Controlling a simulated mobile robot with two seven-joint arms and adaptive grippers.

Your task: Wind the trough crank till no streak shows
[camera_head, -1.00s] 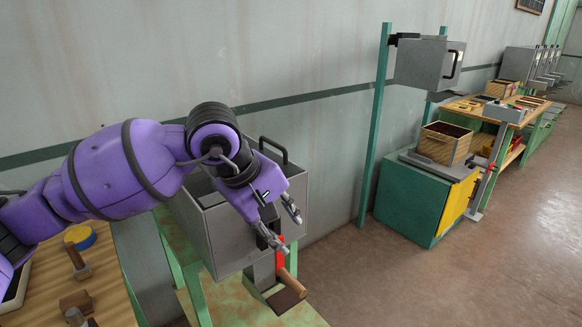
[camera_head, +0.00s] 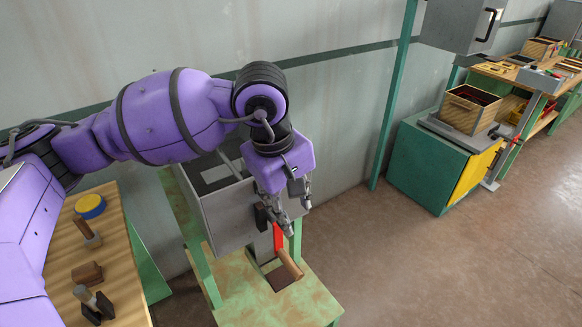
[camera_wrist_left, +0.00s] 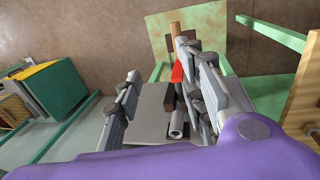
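The trough (camera_head: 225,220) is a grey metal box on a green stand. Its crank has a red arm (camera_head: 278,238) and a wooden handle (camera_head: 290,265) low on the front side. My left gripper (camera_head: 298,218) points down beside the trough's right side, just above the handle, fingers apart and empty. In the left wrist view the gripper (camera_wrist_left: 160,60) is open; the red crank arm (camera_wrist_left: 177,72) and the handle (camera_wrist_left: 175,29) show near its right-hand finger. Whether they touch is unclear. The trough's inside is partly hidden by my arm, and I make out no streak. My right gripper is out of view.
A wooden bench (camera_head: 62,262) with mallet-like tools and a yellow-blue round tin (camera_head: 90,206) stands at the left. A green cabinet (camera_head: 425,165) with a wooden crate (camera_head: 468,108) stands at the right. A green post (camera_head: 396,95) rises by the wall; floor between is clear.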

